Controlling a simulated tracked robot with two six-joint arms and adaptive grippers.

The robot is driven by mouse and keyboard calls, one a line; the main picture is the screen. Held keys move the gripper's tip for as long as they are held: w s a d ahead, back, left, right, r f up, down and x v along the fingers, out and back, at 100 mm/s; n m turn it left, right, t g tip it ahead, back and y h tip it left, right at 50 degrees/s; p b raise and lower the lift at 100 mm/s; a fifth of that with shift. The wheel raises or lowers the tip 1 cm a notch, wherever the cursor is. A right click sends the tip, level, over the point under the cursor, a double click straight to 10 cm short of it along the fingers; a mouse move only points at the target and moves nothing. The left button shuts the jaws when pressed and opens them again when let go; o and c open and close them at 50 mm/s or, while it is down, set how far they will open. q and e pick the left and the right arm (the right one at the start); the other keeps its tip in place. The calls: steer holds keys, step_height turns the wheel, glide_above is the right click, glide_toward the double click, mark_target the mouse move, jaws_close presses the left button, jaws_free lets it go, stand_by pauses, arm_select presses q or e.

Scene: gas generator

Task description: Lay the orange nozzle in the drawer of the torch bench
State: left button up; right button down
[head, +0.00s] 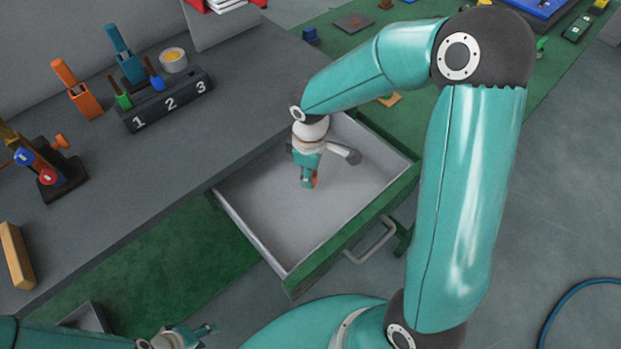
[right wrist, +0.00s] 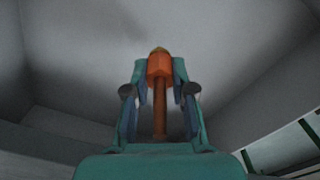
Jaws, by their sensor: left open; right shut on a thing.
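The orange nozzle (right wrist: 159,68) is between the fingers of my right gripper (right wrist: 158,85) in the right wrist view, its thin stem pointing back toward the palm. I cannot tell whether the nozzle touches the floor. My left gripper (head: 205,332) is open and empty at the bottom of the head view, away from the drawer.
The bench top (head: 150,190) carries a black numbered rack (head: 168,100), orange and blue torch holders, a valve piece (head: 45,170) and a wooden block (head: 16,255). The drawer's green front with its handle (head: 372,242) stands out over the floor. A blue hose (head: 570,300) lies at right.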

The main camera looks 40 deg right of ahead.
steer(key=shift+f, duration=1.3)
steer(key=c, duration=1)
jaws_free()
step_height(320, 180, up, 12)
steer(key=shift+r+p, duration=0.1)
steer(key=shift+p, duration=0.4)
